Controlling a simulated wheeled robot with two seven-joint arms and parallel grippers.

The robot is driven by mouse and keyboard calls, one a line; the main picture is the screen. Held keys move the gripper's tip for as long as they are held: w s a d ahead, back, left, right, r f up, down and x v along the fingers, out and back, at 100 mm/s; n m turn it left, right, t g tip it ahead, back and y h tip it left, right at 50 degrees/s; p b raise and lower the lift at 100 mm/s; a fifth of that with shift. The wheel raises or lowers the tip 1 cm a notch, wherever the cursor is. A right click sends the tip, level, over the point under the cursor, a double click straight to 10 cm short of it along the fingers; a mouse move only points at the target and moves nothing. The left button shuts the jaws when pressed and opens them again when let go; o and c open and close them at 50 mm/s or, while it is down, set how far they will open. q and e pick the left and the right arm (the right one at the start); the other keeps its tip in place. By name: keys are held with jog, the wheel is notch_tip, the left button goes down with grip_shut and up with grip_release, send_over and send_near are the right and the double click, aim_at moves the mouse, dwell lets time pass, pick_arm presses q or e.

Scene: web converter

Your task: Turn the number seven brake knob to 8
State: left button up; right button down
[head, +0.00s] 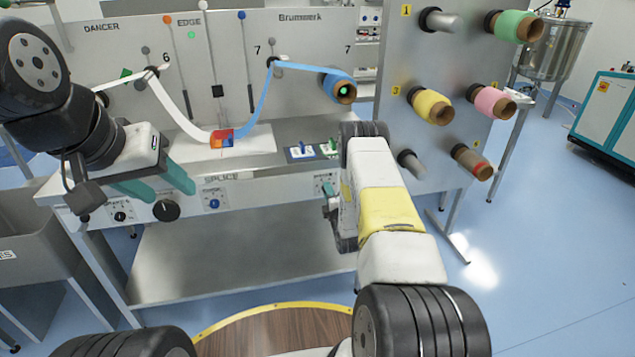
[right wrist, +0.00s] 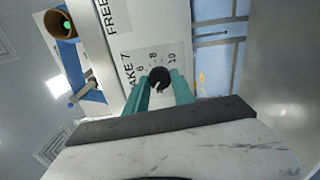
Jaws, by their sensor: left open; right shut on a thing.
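The number seven brake knob (right wrist: 159,77) is a round black knob in the right wrist view. It sits on a pale panel marked "AKE 7", with the numbers 6, 8 and 10 around it. A small white mark shows on the knob, but I cannot tell which number it points to. My right gripper (right wrist: 165,88) is shut on the knob, one teal finger on each side. In the head view my right arm hides most of the gripper and the knob. My left gripper (head: 170,194) is open and empty, in front of the machine's left front panel.
Another black knob (head: 166,210) and a blue switch (head: 213,203) are on the front panel near my left gripper. A blue roll (head: 340,88) feeds a web above the table. A steel panel (head: 392,130) with coloured rolls stands at the right.

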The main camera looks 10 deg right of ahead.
jog(key=m, duration=2.5)
jog(key=shift+d+m, duration=0.1)
jog(key=shift+m, duration=0.2)
dwell(0.4)
jog(key=c, duration=1.1)
grip_release()
jog(key=shift+o, duration=0.2)
